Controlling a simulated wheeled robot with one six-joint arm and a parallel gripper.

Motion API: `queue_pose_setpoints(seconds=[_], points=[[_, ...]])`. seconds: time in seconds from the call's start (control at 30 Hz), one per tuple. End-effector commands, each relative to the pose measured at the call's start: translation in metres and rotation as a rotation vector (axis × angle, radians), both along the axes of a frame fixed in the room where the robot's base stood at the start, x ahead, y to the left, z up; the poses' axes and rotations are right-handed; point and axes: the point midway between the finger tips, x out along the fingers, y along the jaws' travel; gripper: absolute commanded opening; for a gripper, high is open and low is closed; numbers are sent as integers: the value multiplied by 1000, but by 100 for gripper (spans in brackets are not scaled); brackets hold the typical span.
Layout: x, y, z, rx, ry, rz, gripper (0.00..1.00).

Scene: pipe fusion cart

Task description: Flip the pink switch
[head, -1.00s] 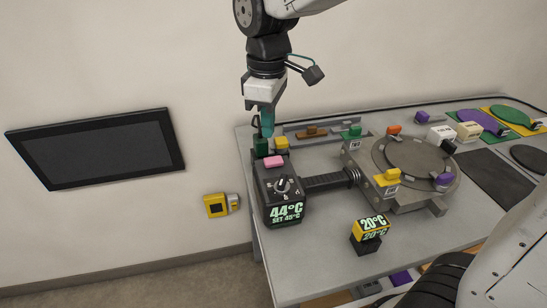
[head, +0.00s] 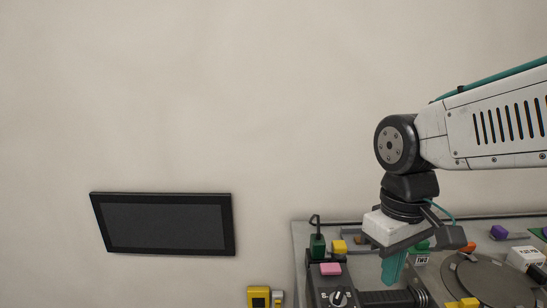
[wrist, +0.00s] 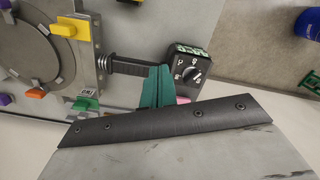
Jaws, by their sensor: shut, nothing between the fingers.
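The pink switch (head: 331,269) is a small pink block on top of the black control box (head: 316,288), behind its white-marked dial (head: 338,298). In the wrist view only a sliver of the pink switch (wrist: 182,100) shows beside my fingers; the rest is hidden. My gripper (head: 392,270) has teal fingers pointing down, shut and empty. In the head view it appears to the right of the pink switch, apart from it. In the wrist view my gripper (wrist: 157,88) covers part of the area between the ribbed black connector and the box.
A green plug (head: 317,245) with a cable and a yellow block (head: 339,247) stand behind the box. A round plate fixture (head: 490,281) with coloured blocks is at right. A dark screen (head: 165,224) and a yellow unit (head: 259,296) are at left.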

Motion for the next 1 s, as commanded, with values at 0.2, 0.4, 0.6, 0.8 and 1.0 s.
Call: queue_pose_setpoints(seconds=[0.2,0.4,0.6,0.8,1.0], points=[[-68,-51,2,9,-72,-304,0],[-95,-71,4,23,-145,-405,0],[-97,-76,10,27,-174,-435,0],[-96,-75,10,26,-173,-433,0],[-96,-74,10,27,-170,-422,0]])
